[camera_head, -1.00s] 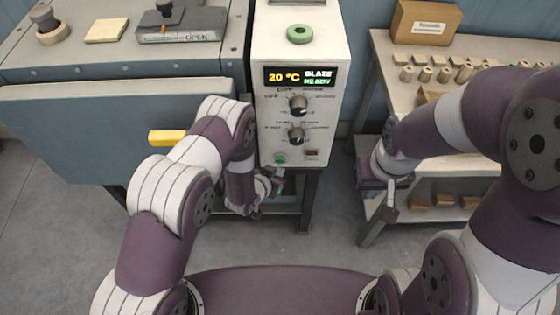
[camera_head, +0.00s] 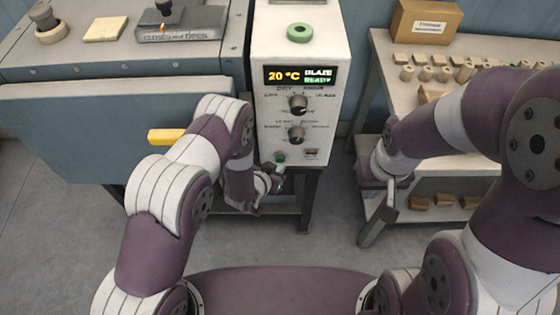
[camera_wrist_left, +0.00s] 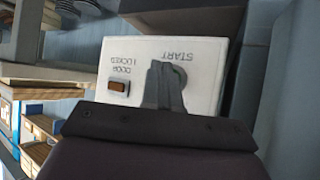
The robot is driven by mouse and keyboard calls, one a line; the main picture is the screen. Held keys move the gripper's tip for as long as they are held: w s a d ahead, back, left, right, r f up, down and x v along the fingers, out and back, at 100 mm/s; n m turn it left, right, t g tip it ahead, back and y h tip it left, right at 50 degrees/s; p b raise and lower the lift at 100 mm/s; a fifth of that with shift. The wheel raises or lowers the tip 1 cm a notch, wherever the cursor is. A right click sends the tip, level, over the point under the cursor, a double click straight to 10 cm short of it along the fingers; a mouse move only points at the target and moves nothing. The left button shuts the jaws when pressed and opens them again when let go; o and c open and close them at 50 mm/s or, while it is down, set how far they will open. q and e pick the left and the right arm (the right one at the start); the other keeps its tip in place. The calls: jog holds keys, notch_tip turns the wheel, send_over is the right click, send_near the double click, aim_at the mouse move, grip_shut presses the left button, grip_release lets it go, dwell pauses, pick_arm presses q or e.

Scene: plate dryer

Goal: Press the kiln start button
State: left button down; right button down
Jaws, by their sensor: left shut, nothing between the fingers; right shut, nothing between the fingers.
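The white kiln control box (camera_head: 297,80) stands at the centre; its display (camera_head: 298,76) reads 20 °C, GLAZE READY. The green start button (camera_head: 280,157) is low on the left of its front. My left gripper (camera_head: 277,172) is shut and empty, just below the button in the head view. My right gripper (camera_head: 390,204) is shut and empty, away to the right.
An orange-brown DOOR LOCKED lamp (camera_wrist_left: 117,86) sits beside the start label. Two dial knobs (camera_head: 298,104) are higher on the panel. The grey-blue kiln (camera_head: 70,130), with a yellow handle (camera_head: 166,136), is at left. A shelf table (camera_head: 490,62) with small pieces is at right.

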pick_arm(q)
jog(key=shift+w, duration=0.55)
dwell(0.7)
dwell(0.3)
jog(key=shift+s, duration=0.95)
jog(key=shift+s, duration=0.1)
jog(key=s+p, duration=0.1)
jog(key=s, duration=0.3)
jog(key=shift+s, duration=0.4)
